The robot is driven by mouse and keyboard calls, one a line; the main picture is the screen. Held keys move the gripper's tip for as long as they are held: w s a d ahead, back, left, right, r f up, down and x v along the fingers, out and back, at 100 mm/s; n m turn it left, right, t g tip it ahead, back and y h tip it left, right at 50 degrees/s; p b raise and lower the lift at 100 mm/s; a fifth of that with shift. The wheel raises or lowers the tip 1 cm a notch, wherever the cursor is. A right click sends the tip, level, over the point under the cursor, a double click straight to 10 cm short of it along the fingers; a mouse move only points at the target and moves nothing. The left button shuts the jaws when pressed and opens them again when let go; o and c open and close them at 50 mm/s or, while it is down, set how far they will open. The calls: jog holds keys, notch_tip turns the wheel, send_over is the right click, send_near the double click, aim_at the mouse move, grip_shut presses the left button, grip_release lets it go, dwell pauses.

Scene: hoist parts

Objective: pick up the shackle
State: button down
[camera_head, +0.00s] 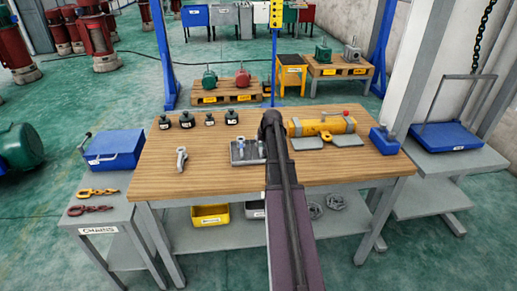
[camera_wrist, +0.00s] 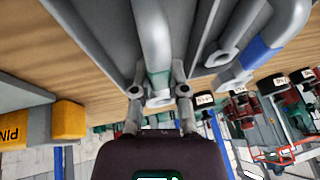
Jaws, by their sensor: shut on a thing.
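My gripper (camera_wrist: 159,92) is shut on a grey shackle (camera_wrist: 153,35) with a teal band, its two fingers on either side of the shackle's lower end in the wrist view. A second grey shackle (camera_wrist: 262,50) with a blue band is beside it to the right. Both appear over the grey tray (camera_wrist: 85,35); I cannot tell if the held one touches it. In the head view the tray (camera_head: 236,161) is on the wooden table, left of my arm, which hides much of my gripper. Another shackle (camera_head: 181,159) lies loose on the table, left of the tray.
A yellow cylinder part (camera_head: 322,125) lies right of my arm, with a blue block (camera_head: 384,140) at the table's right end. Several dark, labelled weights (camera_head: 187,120) stand along the back edge. The table (camera_head: 215,180) is clear at front left.

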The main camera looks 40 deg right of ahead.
jog(key=shift+r, duration=0.2)
notch_tip(320, 180, up, 2)
jog(key=p, duration=0.2)
jog(key=shift+r+p, duration=0.15)
jog(key=shift+p, duration=0.25)
jog(key=shift+s+r+p, duration=0.45)
jog(key=shift+r+p, duration=0.1)
jog(key=s, duration=1)
jog(key=s+r+p, duration=0.1)
jog(key=s, duration=0.4)
jog(key=shift+d+r, duration=0.1)
jog(key=shift+d, duration=0.1)
jog(key=shift+a, duration=0.1)
